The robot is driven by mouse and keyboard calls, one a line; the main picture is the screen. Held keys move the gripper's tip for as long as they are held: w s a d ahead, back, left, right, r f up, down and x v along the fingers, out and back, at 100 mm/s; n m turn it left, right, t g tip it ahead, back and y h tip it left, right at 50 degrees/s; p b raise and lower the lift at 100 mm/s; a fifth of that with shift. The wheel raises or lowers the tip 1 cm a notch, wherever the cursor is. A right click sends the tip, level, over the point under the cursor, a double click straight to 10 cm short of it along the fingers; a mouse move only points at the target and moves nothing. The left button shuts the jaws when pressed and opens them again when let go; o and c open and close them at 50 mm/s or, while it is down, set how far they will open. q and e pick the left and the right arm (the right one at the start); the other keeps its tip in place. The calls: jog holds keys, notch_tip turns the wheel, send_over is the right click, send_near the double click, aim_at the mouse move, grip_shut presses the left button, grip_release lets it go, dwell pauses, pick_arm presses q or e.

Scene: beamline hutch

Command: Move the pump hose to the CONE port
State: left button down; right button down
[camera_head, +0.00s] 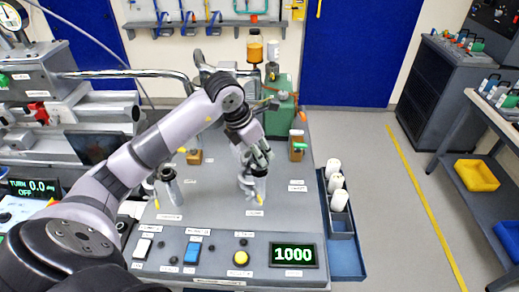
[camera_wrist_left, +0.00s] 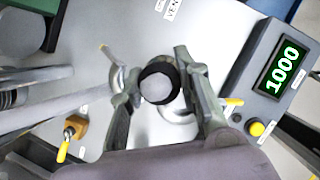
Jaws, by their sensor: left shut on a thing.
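The silver pump hose (camera_head: 125,73) runs in from the left at the back and passes behind my arm. My left gripper (camera_head: 254,172) is low over the right-hand upright port on the grey bench; its fingers also show in the left wrist view (camera_wrist_left: 157,84). It is shut on a round grey fitting (camera_wrist_left: 158,87) with a dark rim; I cannot tell whether this is the hose end. A curved metal piece (camera_wrist_left: 181,116) shows beside it. Another upright metal port (camera_head: 171,186) stands to the left. The port labels are too small to read. My right gripper is not in view.
A control panel (camera_head: 215,246) with buttons and a green 1000 display (camera_head: 293,254) lies along the front. A blue tray (camera_head: 345,257) with white cylinders (camera_head: 337,190) is at the right.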

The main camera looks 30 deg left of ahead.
pick_arm(q)
jog(key=shift+f, duration=0.1)
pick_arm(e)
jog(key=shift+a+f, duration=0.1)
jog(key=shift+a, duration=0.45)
pick_arm(q)
jog(key=shift+f+b, duration=0.5)
jog(key=shift+b, duration=0.05)
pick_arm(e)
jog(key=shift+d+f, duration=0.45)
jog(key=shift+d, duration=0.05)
pick_arm(q)
jog(key=c, duration=1.1)
grip_release()
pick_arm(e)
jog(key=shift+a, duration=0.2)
pick_arm(q)
jog(key=v, duration=1.2)
